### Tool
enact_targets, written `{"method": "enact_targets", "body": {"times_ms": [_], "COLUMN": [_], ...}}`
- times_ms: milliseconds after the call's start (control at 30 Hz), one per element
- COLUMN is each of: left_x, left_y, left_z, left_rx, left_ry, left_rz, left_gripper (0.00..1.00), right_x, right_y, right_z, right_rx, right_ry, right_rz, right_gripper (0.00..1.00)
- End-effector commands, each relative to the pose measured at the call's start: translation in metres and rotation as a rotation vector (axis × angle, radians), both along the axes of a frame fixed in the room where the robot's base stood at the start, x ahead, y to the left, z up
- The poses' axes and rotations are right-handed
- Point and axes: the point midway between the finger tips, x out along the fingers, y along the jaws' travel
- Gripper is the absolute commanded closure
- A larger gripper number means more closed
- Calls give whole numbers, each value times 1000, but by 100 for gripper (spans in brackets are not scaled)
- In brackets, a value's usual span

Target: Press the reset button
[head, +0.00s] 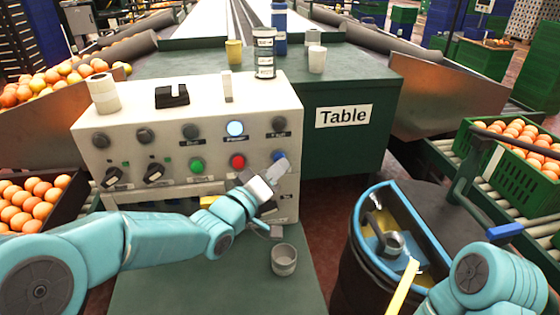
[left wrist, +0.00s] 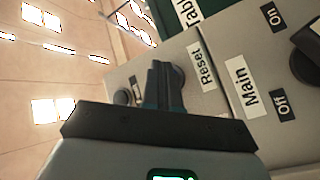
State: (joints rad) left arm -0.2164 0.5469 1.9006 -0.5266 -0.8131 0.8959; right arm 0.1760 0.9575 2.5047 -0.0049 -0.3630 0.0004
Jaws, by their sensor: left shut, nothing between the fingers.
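The reset button (head: 278,155) is a small bluish knob at the right end of the lower row on the cream control box (head: 130,135). My left gripper (head: 279,168) is shut and empty, with its fingertips at the button and partly covering it. In the left wrist view, the shut dark fingers (left wrist: 164,68) stand in front of the round button (left wrist: 178,76), beside the "Reset" label (left wrist: 203,66). I cannot tell whether the fingertips touch the button or whether it is pressed in. My right gripper is not in view.
Close by on the box are a red button (head: 238,161), a green button (head: 197,165) and a lit white-blue lamp (head: 235,128). A grey cup (head: 284,260) stands on the green surface below. A dark bin with a blue rim (head: 362,205) stands at the right.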

Motion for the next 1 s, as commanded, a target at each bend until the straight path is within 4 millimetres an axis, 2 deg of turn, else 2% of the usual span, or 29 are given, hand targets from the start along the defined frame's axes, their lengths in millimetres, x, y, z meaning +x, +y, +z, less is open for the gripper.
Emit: {"method": "enact_targets", "body": {"times_ms": [233, 633, 1000], "left_x": [-14, -19, -55], "left_y": [-3, -4, -11], "left_z": [-2, -1, -3], "left_rx": [0, 0, -1], "left_ry": [0, 0, -1], "left_rz": [0, 0, -1], "left_gripper": [100, 100, 100], "right_x": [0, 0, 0], "right_y": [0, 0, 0], "right_z": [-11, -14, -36], "right_rx": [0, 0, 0], "right_ry": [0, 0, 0], "right_rz": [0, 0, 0], "right_gripper": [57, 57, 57]}}
